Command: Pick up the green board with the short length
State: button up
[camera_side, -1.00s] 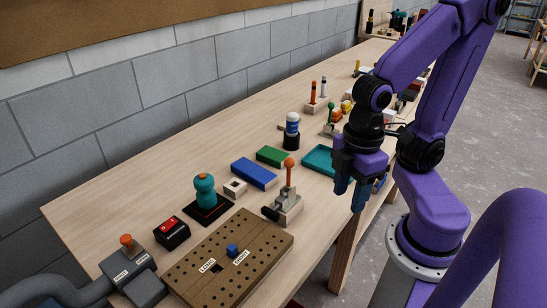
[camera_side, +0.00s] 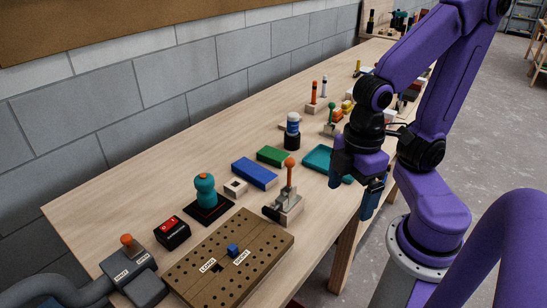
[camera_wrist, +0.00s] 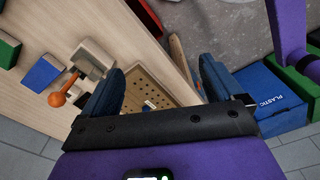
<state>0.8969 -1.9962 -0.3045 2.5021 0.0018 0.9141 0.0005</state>
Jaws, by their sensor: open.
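A short green board (camera_side: 272,156) lies flat on the wooden table, behind the blue board. It is shorter than the blue board (camera_side: 254,174). My gripper (camera_side: 354,192) is open and empty near the table's front edge, to the right of the green board and well apart from it. In the wrist view my gripper's two fingers (camera_wrist: 158,86) stand wide apart with nothing between them. The green board (camera_wrist: 8,50) shows only partly at the left edge of that view, beside the blue board (camera_wrist: 42,73).
A toggle clamp with an orange knob (camera_side: 289,162) stands between the boards and the front edge. A pegboard (camera_side: 229,260) lies at front left.

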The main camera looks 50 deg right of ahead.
notch_tip(320, 180, up, 5)
jog(key=w+d+m+t+y, duration=0.35)
jog(key=w+m, duration=0.75)
jog(key=m, duration=0.6)
jog(key=w+d+m+t+y, duration=0.4)
jog(key=w+m, duration=0.7)
jog(key=m, duration=0.6)
jog(key=s+d+m+t+h, duration=0.2)
jog(key=d+m+t+h, duration=0.45)
jog(key=d+m, duration=0.85)
jog(key=n, duration=0.1)
send_near(270, 152)
jog(key=shift+g, duration=0.4)
jog(key=x, duration=0.2)
jog(key=r+x, duration=0.1)
jog(key=x, duration=0.1)
jog(key=shift+w+f, duration=0.15)
jog(key=shift+w, duration=0.2)
jog(key=shift+x, duration=2.7)
jog(key=shift+d+f, duration=0.1)
jog(key=shift+d, duration=0.05)
